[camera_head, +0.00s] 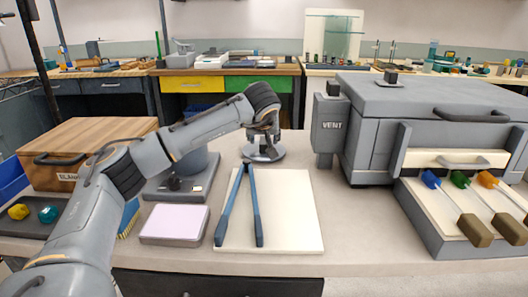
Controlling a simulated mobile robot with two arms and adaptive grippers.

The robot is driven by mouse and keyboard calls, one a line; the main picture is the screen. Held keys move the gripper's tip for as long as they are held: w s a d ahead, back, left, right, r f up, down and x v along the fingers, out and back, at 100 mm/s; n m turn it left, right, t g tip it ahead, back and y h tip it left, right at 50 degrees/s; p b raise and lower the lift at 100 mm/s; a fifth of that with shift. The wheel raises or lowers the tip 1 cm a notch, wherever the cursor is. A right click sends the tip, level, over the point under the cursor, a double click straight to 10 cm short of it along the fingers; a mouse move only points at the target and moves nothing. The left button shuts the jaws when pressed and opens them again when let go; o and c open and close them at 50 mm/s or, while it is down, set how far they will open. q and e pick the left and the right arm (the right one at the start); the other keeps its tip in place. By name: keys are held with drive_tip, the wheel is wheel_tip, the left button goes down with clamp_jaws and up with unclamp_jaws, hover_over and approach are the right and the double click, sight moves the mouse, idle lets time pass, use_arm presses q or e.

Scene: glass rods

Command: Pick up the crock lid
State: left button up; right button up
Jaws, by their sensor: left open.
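A round grey disc that looks like the crock lid (262,153) lies flat on the bench behind the blue tongs. My left gripper (264,141) is directly over it, pointing down, with its fingers at or just above the middle of the disc. The gripper is open; whether its fingers touch the lid is too small to tell. My right gripper is not in view.
Blue long-handled tongs (256,209) lie on a cream board (292,212) in front of the lid. A pale pad (175,222) lies left of the board. A large grey furnace (425,98) marked VENT stands right. A wooden box (98,136) stands left.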

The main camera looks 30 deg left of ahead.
use_arm(q)
drive_tip(key=x, duration=0.2)
drive_tip(key=shift+w+a+f, duration=0.1)
drive_tip(key=shift+w+f, duration=0.15)
drive_tip(key=shift+f, duration=0.05)
drive_tip(key=shift+r, duration=0.1)
clamp_jaws()
